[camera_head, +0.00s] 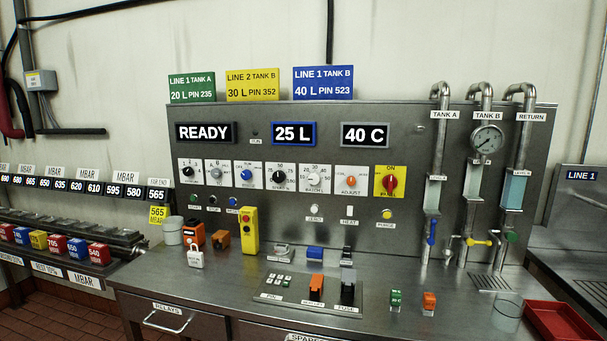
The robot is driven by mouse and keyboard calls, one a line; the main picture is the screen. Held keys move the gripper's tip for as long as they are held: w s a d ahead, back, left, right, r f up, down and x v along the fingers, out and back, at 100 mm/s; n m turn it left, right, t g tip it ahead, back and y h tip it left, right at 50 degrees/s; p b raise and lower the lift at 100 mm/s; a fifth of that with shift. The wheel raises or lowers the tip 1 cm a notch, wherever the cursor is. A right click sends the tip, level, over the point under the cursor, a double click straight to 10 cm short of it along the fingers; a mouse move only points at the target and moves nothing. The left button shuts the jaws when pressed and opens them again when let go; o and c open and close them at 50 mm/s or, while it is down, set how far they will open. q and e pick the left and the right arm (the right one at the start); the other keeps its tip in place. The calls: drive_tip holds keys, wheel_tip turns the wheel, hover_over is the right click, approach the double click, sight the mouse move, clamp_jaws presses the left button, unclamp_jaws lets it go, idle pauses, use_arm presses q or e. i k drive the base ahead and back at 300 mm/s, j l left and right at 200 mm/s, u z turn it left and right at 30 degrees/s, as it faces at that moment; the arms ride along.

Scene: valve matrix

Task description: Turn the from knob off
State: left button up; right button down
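A row of square dial plates with round knobs runs across the upright metal panel. From left to right are a black knob (189,171), a grey knob (215,174), a blue knob (246,175), another black knob (280,176), a pale knob (314,179), an orange knob (350,181) and a red knob (390,181) on a yellow plate marked ON at its top. The small captions under the left dials are too small to read surely, so I cannot tell which one is the from knob. Neither of my grippers shows.
Displays above the dials read READY (205,132), 25 L (293,133) and 40 C (365,135). A yellow pendant box (249,230), orange blocks and switches stand on the metal counter (210,280). Pipes with valves rise at right, near a red tray (560,322).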

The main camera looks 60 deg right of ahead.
sight(187, 172)
drive_tip(key=z, duration=2.1)
drive_tip(key=i+j, duration=0.1)
drive_tip(key=j, duration=0.65)
drive_tip(key=i+j, duration=0.1)
drive_tip(key=j, duration=0.7)
drive_tip(key=i+j+z, duration=0.1)
drive_tip(key=j, duration=0.65)
drive_tip(key=i+j, duration=0.1)
drive_tip(key=j, duration=0.7)
